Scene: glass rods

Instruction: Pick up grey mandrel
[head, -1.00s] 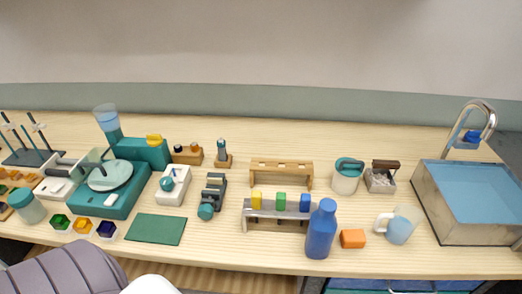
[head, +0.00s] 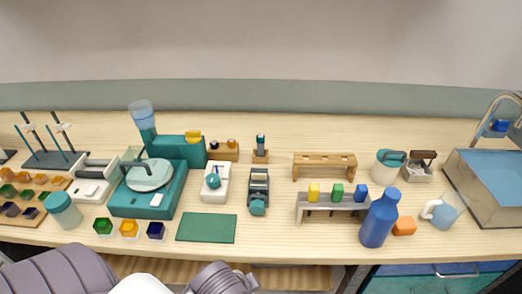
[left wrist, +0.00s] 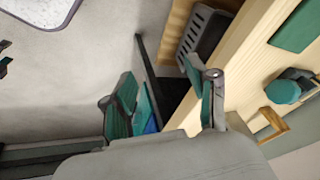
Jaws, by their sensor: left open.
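I cannot pick out a grey mandrel with certainty in either view. A small wooden stand (head: 261,157) at the back middle holds an upright dark tool with a teal part (head: 261,141); I cannot tell if it is the mandrel. A grey rack (head: 334,206) holds a yellow, a green and a blue block. A wooden rack (head: 324,163) behind it looks empty. My left gripper (left wrist: 160,88) is open in the left wrist view, its teal-padded fingers apart, with nothing seen between them. My right gripper is not in view.
A green mat (head: 207,228) lies near the front edge, beside a dark clamp-like device (head: 258,190). A tall blue bottle (head: 379,218) stands before the grey rack. A teal machine (head: 150,190) fills the left middle, and a sink (head: 490,190) is at the right.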

